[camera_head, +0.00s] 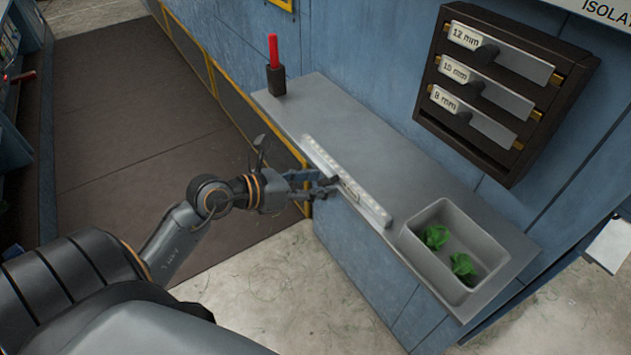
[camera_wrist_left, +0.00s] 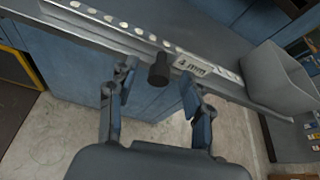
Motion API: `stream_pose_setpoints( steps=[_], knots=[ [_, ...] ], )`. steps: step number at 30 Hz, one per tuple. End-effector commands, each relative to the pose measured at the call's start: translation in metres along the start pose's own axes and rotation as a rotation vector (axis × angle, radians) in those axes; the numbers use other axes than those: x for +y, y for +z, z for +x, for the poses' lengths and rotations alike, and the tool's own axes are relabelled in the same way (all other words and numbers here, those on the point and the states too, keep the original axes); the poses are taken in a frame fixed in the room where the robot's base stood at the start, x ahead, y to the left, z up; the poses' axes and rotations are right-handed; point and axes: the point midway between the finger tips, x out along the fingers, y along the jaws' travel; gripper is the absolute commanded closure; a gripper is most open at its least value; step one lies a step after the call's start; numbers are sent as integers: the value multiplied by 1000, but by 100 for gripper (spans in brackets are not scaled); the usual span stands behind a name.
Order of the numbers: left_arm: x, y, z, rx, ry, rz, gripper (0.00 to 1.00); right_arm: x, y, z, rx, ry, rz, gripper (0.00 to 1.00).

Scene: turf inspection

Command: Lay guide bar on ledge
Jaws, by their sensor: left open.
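The guide bar (camera_head: 362,194) is a long pale metal bar with a row of round marks. It lies along the front edge of the grey ledge (camera_head: 330,112). In the left wrist view the bar (camera_wrist_left: 115,32) carries a "4 mm" label and a dark knob (camera_wrist_left: 159,70) that sticks out toward me. My left gripper (camera_head: 325,184) is at the ledge's front edge, beside the middle of the bar. In the left wrist view its fingers (camera_wrist_left: 157,82) are spread apart, one on each side of the knob, with gaps to it. My right gripper does not show.
A grey bin (camera_head: 408,238) with green pieces stands at the ledge's right end. A red stick in a dark holder (camera_head: 276,80) stands at the far left end. A wall rack (camera_head: 440,60) holds bars labelled 12, 10 and 8 mm. Ledge behind the bar is clear.

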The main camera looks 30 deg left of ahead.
Motion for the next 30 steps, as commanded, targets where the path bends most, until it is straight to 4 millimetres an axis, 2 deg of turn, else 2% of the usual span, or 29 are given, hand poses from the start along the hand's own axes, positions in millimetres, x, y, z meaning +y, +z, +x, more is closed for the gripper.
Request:
stream_pose_setpoints(
  steps=[4,7,15,21,25,30],
  knots=[
    [0,-2,-5,3,1,-1,50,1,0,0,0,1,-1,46],
    [0,-2,-17,4,1,0,50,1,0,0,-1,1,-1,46],
    [0,-2,-74,5,2,-1,50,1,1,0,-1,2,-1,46],
    [0,-1,-106,0,2,-3,50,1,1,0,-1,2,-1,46],
    [0,0,-117,0,1,0,50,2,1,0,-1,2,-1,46],
    [0,0,-120,-1,0,1,50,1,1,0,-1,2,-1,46]
  ],
)
